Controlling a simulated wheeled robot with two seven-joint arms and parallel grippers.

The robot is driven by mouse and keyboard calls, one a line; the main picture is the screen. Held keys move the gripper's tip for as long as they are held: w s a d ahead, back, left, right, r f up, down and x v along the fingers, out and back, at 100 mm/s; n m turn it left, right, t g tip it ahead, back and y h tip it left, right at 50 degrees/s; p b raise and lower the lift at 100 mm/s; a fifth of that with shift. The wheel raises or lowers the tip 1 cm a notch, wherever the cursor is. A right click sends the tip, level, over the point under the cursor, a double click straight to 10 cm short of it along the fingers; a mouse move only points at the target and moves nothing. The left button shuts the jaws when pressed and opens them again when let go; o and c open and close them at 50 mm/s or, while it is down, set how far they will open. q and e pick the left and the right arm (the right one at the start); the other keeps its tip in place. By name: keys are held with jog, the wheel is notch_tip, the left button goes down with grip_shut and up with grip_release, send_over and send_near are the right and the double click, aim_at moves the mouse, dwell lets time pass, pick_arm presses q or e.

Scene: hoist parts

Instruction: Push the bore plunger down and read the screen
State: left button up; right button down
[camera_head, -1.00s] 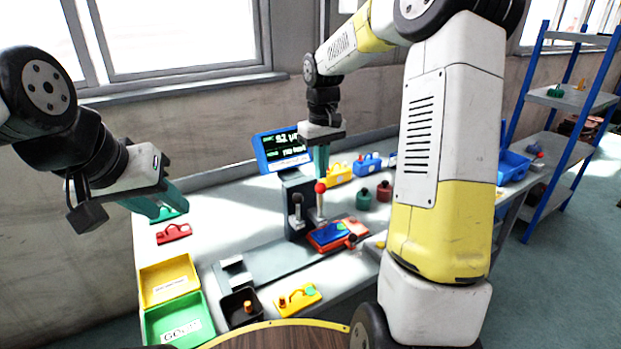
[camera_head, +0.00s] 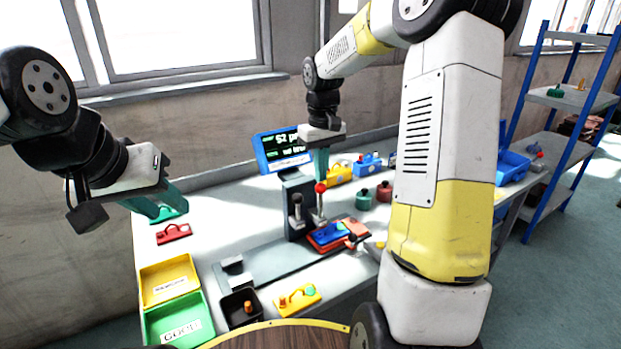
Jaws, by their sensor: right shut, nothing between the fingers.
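The bore plunger has a red ball knob (camera_head: 320,188) on a metal stem, on a dark gauge stand (camera_head: 291,205). My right gripper (camera_head: 321,172) is shut and empty, pointing down, with its green fingertips right above the knob, at or close to touching it. The blue-framed screen (camera_head: 283,150) behind the stand is lit with two lines; the upper seems to read "52" and a unit, the lower is too blurred to read. A red and blue part (camera_head: 333,236) lies at the stand's foot. My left gripper (camera_head: 160,206) is open and empty above the table's left side.
A yellow bin (camera_head: 143,284) and a green bin labelled GOOD (camera_head: 205,331) stand at the front left. A red part (camera_head: 173,233), a black tray (camera_head: 228,322) and a yellow part (camera_head: 298,298) lie nearby. Pots and parts stand behind; a blue shelf (camera_head: 560,120) is at right.

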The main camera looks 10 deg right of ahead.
aim_at(321, 185)
jog(key=shift+f, duration=2.3)
jog(key=shift+r, duration=0.1)
notch_tip(321, 185, up, 5)
jog(key=shift+r, duration=0.3)
jog(key=shift+s+r, duration=0.15)
jog(key=shift+r, duration=0.05)
jog(key=s+a+r+m+t+y, duration=0.1)
jog(key=s+r+t, duration=0.2)
jog(key=s, duration=0.9)
jog(key=s+a+r+m+t+y, duration=0.1)
jog(key=s+r, duration=0.5)
jog(key=s, duration=0.6)
jog(key=shift+m+t, duration=0.7)
jog(key=shift+t, duration=0.4)
